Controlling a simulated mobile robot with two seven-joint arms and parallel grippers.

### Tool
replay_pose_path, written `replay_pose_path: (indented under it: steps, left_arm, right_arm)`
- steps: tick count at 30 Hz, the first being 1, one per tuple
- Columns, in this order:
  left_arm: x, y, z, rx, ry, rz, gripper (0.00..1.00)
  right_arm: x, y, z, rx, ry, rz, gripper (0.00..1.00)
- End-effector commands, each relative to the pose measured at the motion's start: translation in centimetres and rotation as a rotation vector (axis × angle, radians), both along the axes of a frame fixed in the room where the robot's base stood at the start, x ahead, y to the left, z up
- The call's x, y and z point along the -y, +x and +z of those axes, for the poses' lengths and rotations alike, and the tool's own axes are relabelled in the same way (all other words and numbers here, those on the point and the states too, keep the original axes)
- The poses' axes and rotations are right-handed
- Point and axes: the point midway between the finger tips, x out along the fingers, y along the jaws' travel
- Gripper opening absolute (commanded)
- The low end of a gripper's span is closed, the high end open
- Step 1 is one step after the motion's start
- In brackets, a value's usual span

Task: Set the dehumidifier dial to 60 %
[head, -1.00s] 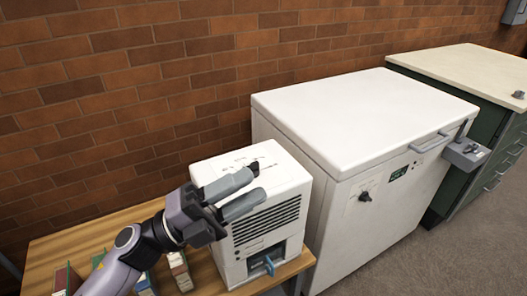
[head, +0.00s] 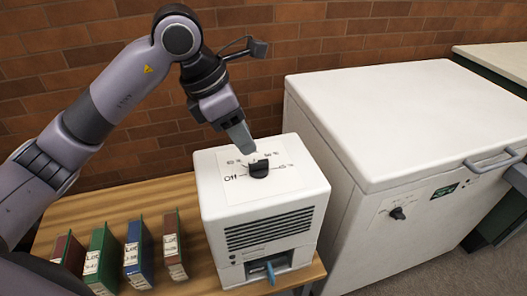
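The dehumidifier (head: 262,210) is a white box with a dark front grille, standing on the wooden table. Its black dial (head: 259,169) sits on the top face, with "Off" printed to its left and other marks around it that are too small to read. My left gripper (head: 243,140) points down just above and behind the dial. Its fingers are seen edge-on, so I cannot tell whether they are apart or touch the dial. My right gripper is not in view.
Several labelled box files (head: 136,252) stand on the wooden table (head: 190,200) left of the dehumidifier. A white chest freezer (head: 385,120) with its own black knob (head: 397,213) stands close on the right. A brick wall (head: 60,70) is behind.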

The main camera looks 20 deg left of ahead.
Motion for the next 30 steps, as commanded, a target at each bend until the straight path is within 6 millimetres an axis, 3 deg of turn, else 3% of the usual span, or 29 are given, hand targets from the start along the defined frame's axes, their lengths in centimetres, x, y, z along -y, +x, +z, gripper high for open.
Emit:
replay_pose_path:
  steps: [12, 23, 24, 27, 30]
  left_arm:
    - [2.0, 1.1, -5.5, -0.006, -0.004, -0.002, 0.38]
    - [2.3, 1.3, -6.2, -0.003, -0.006, -0.004, 0.38]
    - [2.2, 1.3, -6.2, -0.003, -0.006, -0.004, 0.32]
    - [2.2, 1.3, -6.2, -0.003, -0.006, -0.004, 0.0]
    - [2.2, 1.3, -6.2, -0.003, -0.005, -0.003, 0.0]
  right_arm:
    - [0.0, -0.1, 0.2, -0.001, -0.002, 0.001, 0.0]
    - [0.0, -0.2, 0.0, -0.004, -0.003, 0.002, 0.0]
    - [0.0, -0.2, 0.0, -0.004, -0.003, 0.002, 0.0]
    - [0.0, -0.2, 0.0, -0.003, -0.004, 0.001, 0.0]
    - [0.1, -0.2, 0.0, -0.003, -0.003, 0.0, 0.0]
